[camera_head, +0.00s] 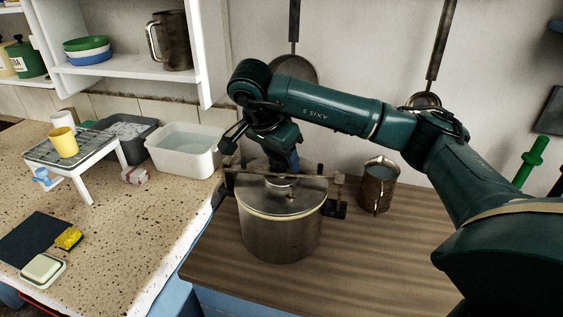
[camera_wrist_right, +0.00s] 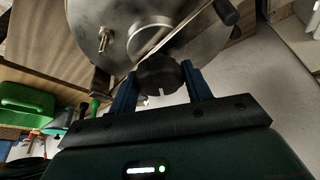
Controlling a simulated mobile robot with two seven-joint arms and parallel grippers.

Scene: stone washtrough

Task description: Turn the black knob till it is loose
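A metal pot (camera_head: 280,232) with a lid and a clamp bar across its top stands on the wooden counter. My right gripper (camera_head: 282,172) points down over the middle of the lid; the arm hides the knob in the head view. In the right wrist view, the black knob (camera_wrist_right: 158,76) sits between the two blue fingers of my right gripper (camera_wrist_right: 160,84). The fingers appear to touch the knob on both sides. The pot lid (camera_wrist_right: 150,30) and the slanting metal bar show beyond it. My left gripper is not in view.
A metal jug (camera_head: 377,186) stands right of the pot. A white basin (camera_head: 184,150), a small white rack (camera_head: 80,150) with a yellow cup (camera_head: 63,142), and a sponge (camera_head: 69,239) are on the left counter. The wooden counter (camera_head: 370,270) in front of the pot is clear.

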